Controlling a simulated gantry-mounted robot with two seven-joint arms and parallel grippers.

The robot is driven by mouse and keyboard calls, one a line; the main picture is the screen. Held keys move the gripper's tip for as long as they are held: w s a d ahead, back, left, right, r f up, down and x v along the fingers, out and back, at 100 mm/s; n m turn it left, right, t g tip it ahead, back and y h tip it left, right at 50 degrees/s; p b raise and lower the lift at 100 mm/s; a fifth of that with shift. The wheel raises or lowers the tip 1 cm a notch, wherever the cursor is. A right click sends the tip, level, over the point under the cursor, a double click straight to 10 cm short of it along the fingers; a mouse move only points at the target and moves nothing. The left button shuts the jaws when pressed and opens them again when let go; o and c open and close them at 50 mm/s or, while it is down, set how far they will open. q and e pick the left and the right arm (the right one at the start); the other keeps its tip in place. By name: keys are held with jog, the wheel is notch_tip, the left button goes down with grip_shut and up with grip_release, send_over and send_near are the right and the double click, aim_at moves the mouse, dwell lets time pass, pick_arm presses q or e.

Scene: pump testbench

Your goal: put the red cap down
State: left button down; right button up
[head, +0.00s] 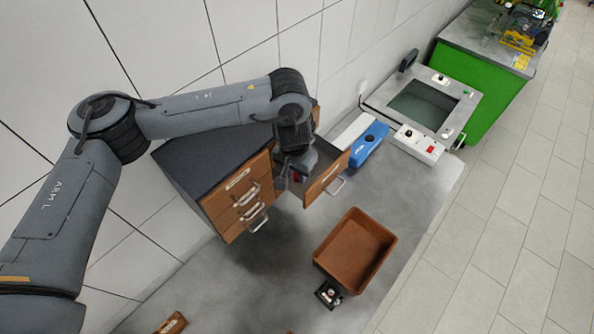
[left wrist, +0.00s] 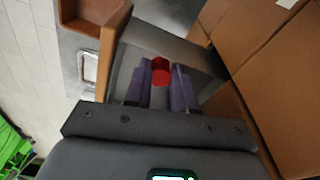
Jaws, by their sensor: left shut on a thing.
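The red cap (left wrist: 161,70) shows between the two purple-grey fingers of my left gripper (left wrist: 161,88) in the left wrist view. The gripper is shut on it. In the head view my left gripper (head: 289,178) points down into the open drawer (head: 327,178) of the wooden cabinet (head: 236,195). I cannot tell whether the cap touches the drawer floor. My right gripper is not in view.
A brown tray (head: 354,252) stands on the grey bench in front of the drawer, with a small black device (head: 328,294) at its near corner. A blue object (head: 369,143) lies behind the drawer front. A test panel (head: 424,104) is further back.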

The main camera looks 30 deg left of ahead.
pick_arm(q)
jog(key=shift+f, duration=0.4)
jog(key=shift+f, duration=0.15)
jog(key=c, duration=0.9)
grip_release()
jog(key=shift+c, duration=0.2)
jog(key=shift+r, duration=0.6)
notch_tip(320, 180, up, 12)
jog(key=s+b, duration=0.1)
jog(key=shift+s, duration=0.2)
